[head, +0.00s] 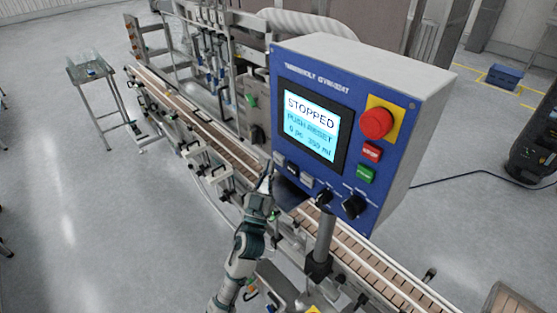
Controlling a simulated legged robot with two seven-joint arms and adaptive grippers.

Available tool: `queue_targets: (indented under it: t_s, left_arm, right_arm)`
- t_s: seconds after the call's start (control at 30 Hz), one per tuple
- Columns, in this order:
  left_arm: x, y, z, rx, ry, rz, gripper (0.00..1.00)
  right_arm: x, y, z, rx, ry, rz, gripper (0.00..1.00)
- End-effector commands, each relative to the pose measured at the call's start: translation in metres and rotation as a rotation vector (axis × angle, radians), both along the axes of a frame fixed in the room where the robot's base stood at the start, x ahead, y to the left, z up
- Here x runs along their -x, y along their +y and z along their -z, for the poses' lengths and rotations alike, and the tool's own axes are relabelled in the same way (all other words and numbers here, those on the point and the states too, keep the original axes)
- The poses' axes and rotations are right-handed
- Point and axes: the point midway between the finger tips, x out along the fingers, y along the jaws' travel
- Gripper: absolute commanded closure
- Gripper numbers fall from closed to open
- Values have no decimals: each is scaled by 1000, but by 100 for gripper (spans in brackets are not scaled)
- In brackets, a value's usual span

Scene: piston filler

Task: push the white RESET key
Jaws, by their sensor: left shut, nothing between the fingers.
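The blue-faced control box (262,120) shows a screen (311,121) reading STOPPED and PUSH RESET. A row of small keys sits under the screen: a pale key (279,157) at the left, a dark key (292,167) beside it, and another pale key (307,178) to the right. Their labels are too small to read, so I cannot tell which is RESET. My left gripper (267,171) is shut and empty, pointing up just below and left of the leftmost pale key. I cannot tell whether its tip touches the panel. My right gripper is not in view.
The panel also has a red mushroom button (376,123), a red key (371,152), a green key (365,174) and black knobs (354,206). A conveyor (215,137) runs diagonally beneath the box. A grey post (323,243) stands right of my arm.

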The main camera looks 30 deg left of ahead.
Motion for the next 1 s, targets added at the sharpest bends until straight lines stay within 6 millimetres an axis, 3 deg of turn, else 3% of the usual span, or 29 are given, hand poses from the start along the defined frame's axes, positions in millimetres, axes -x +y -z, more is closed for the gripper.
queue_targets:
  t_s: [1.0]
  left_arm:
    - [-6, -5, -2, 1, 0, 0, 100]
  right_arm:
    - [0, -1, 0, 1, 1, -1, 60]
